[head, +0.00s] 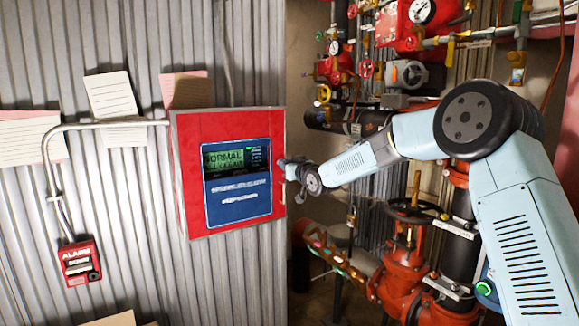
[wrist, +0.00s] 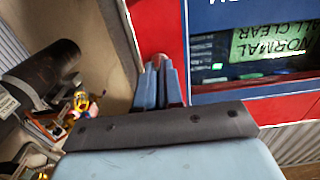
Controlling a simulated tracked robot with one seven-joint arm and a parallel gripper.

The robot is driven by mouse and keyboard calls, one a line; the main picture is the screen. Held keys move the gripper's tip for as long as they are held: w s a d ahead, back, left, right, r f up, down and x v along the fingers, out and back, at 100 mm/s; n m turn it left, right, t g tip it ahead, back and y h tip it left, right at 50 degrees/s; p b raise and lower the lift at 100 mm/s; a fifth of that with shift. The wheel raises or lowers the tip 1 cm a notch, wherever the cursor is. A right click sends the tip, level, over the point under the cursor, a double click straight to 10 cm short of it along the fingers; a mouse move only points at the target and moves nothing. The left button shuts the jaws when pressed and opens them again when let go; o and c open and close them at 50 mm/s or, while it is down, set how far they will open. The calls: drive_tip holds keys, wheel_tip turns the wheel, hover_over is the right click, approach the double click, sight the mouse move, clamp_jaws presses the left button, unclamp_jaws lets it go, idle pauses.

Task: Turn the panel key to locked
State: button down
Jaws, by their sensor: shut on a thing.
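The red fire panel (head: 190,205) hangs on the corrugated wall in the head view. Its blue face (head: 238,200) has a green screen (head: 223,159) reading NORMAL. In the wrist view the panel's red case (wrist: 157,22) is close ahead, with a NORMAL ALL CLEAR label (wrist: 272,42) at the right. My gripper (head: 284,168) is at the panel's right edge. In the wrist view its fingers (wrist: 160,72) are shut on the panel key, with a small rounded reddish tip (wrist: 158,58) showing between them. The rest of the key and its turn position are hidden.
A red alarm box (head: 80,262) and conduit (head: 105,124) are left of the panel. Paper notes (head: 110,95) are on the wall. Right of the panel, behind my arm, stand red valves (head: 405,275), pipes and a handwheel (head: 415,211).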

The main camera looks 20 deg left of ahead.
drive_tip(key=shift+s+a+f, duration=0.15)
drive_tip(key=shift+a+f, duration=0.05)
drive_tip(key=shift+f, duration=0.15)
drive_tip(key=c, duration=1.5)
unclamp_jaws()
drive_tip(key=shift+c, duration=0.2)
drive_tip(key=shift+o, duration=1.3)
drive_tip(key=shift+w, duration=0.2)
drive_tip(key=shift+d+r, duration=0.1)
drive_tip(key=shift+r, duration=0.05)
drive_tip(key=v, duration=1.3)
drive_tip(key=shift+s+d, duration=0.15)
drive_tip(key=shift+s, duration=0.15)
